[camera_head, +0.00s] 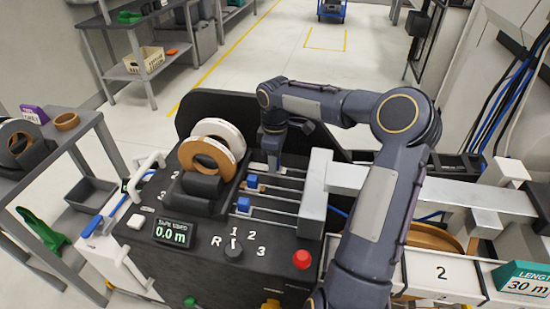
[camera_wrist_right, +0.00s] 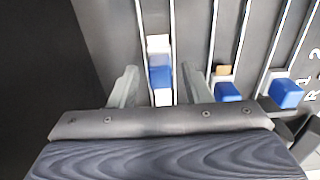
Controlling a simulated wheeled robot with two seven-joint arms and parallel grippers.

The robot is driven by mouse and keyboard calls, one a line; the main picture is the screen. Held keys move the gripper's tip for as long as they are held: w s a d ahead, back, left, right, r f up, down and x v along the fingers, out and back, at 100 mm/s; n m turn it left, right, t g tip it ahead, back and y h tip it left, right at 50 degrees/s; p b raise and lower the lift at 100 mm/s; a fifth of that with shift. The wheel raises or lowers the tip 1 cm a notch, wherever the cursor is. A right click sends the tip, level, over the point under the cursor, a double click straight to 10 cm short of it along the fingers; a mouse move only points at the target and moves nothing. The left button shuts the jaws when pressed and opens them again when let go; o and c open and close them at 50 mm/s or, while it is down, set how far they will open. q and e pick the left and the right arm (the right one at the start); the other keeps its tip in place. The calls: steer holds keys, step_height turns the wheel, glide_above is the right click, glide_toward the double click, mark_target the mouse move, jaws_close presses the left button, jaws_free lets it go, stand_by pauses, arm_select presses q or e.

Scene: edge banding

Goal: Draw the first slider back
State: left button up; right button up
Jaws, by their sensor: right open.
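Three blue slider knobs ride on parallel rails in the black machine top. In the wrist view, the slider on the left rail (camera_wrist_right: 160,77) lies between the two spread fingers of my right gripper (camera_wrist_right: 160,88); I cannot tell whether they touch it. The middle slider (camera_wrist_right: 228,92) and the right slider (camera_wrist_right: 286,93) are outside the fingers. In the head view, my right gripper (camera_head: 271,165) points down over the farthest rail and hides its slider. The two nearer sliders show there, one blue knob (camera_head: 253,181) behind another (camera_head: 243,205). My left gripper is out of view.
White and orange tape rolls (camera_head: 212,154) stand left of the rails. A grey metal block (camera_head: 316,193) closes the rails' right side. A dial (camera_head: 234,247), a red button (camera_head: 302,259) and a 0.0 m display (camera_head: 173,233) are on the front panel.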

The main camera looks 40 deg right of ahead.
mark_target(259, 170)
jaws_close()
steer(key=shift+w+a+r, duration=0.1)
steer(key=shift+w+a, duration=0.15)
steer(key=shift+w, duration=0.05)
steer(key=shift+w+a+p, duration=0.35)
steer(key=shift+w+a, duration=0.25)
steer(key=shift+w, duration=0.2)
steer(key=shift+w+a+p, duration=0.3)
steer(key=shift+w+a, duration=0.3)
steer(key=shift+w, duration=0.15)
jaws_free()
steer(key=shift+w, duration=0.1)
step_height(259, 170, up, 8)
steer(key=shift+p, duration=0.35)
